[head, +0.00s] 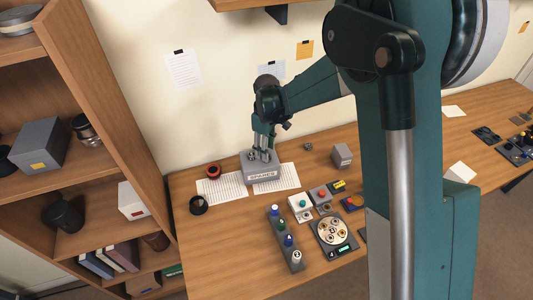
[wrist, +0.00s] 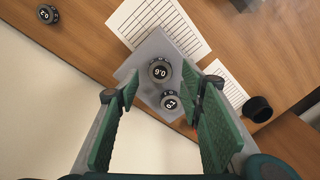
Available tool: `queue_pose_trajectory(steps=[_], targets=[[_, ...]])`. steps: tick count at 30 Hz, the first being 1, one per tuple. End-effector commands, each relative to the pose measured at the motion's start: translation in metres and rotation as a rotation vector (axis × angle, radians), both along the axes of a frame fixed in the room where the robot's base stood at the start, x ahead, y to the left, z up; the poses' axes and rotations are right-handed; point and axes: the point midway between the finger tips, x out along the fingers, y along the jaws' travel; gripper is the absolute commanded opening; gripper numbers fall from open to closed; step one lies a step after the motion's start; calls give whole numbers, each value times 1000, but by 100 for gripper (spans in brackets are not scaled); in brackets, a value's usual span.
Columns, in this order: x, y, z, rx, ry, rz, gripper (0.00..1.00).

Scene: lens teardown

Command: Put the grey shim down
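My gripper (head: 263,150) is low over the grey spares box (head: 262,175), which stands near the wall. In the wrist view its two green fingers (wrist: 165,95) are wide apart with nothing pinched between them. Two small round grey pieces with dark rims sit on the grey box (wrist: 150,45). One is marked 0.6 (wrist: 160,70); a smaller-looking one (wrist: 170,100) lies between the fingertips, apart from both, its mark hard to read. A third round piece, marked 0.2 (wrist: 47,14), is on the bare table. I cannot tell which one is the grey shim.
Printed sheets (head: 222,188) lie by the box, with a red-topped ring (head: 213,171) and a black ring (head: 198,205) to the left. A grey block (head: 342,155) stands right. A row of knobs (head: 285,240) and a round dish tray (head: 333,232) are in front.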

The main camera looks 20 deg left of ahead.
Motion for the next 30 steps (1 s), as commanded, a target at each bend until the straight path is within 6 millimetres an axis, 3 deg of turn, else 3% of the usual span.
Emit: queue_pose_trajectory(steps=[9, 15, 21, 30], targets=[[0, 0, 53, 0, 0, 0, 38], [0, 0, 77, 0, 0, 0, 38], [0, 0, 88, 0, 0, 0, 38], [0, 0, 89, 0, 0, 0, 38]])
